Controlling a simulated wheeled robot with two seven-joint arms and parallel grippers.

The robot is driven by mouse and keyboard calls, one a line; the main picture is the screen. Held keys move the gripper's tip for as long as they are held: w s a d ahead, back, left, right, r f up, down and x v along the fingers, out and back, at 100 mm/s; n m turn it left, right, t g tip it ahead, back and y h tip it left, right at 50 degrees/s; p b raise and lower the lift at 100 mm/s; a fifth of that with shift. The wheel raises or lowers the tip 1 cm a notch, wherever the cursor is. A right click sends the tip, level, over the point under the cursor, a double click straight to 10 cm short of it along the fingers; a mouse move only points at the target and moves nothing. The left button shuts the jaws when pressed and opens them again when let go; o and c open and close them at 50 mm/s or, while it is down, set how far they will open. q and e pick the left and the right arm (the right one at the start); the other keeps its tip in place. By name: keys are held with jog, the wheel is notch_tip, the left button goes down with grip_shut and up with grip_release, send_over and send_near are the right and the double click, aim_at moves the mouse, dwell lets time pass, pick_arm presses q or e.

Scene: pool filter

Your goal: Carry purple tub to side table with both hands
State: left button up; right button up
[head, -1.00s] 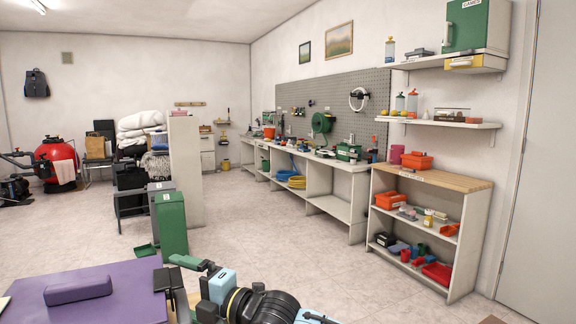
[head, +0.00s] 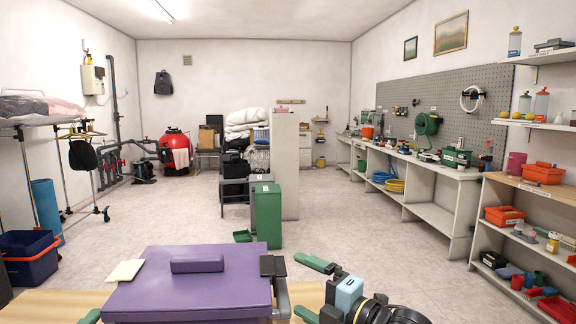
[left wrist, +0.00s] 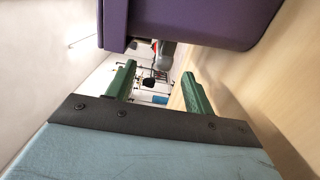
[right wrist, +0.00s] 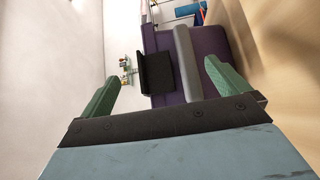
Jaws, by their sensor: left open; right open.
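The purple tub (head: 222,290), with a raised grip on its lid, sits on a pale wooden surface (head: 45,305) at the bottom of the head view. A dark bracket and grey bar handle (head: 281,296) are on its right side. My right gripper (head: 308,288) is open just right of that handle; in the right wrist view the grey bar (right wrist: 186,62) lies ahead between the green fingers. Only a green fingertip of my left gripper (head: 90,317) shows in the head view, left of the tub. In the left wrist view that gripper (left wrist: 158,88) is open below the tub (left wrist: 200,20).
A pale yellow pad (head: 126,270) lies at the tub's left edge. A green bin (head: 267,215) stands on the floor beyond. A shelf unit (head: 530,195) and workbench (head: 430,175) line the right wall.

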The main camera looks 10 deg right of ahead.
jog(key=shift+s+d, duration=0.3)
jog(key=shift+s, duration=0.15)
pick_arm(q)
jog(key=shift+s, duration=0.1)
jog(key=s, duration=0.4)
jog(key=s+a, duration=0.1)
jog(key=s, duration=0.2)
jog(key=s+a, duration=0.1)
jog(key=s, duration=0.3)
jog(key=shift+s+a, duration=0.1)
jog(key=shift+s, duration=0.2)
pick_arm(e)
jog(key=v, duration=1.2)
dwell(0.6)
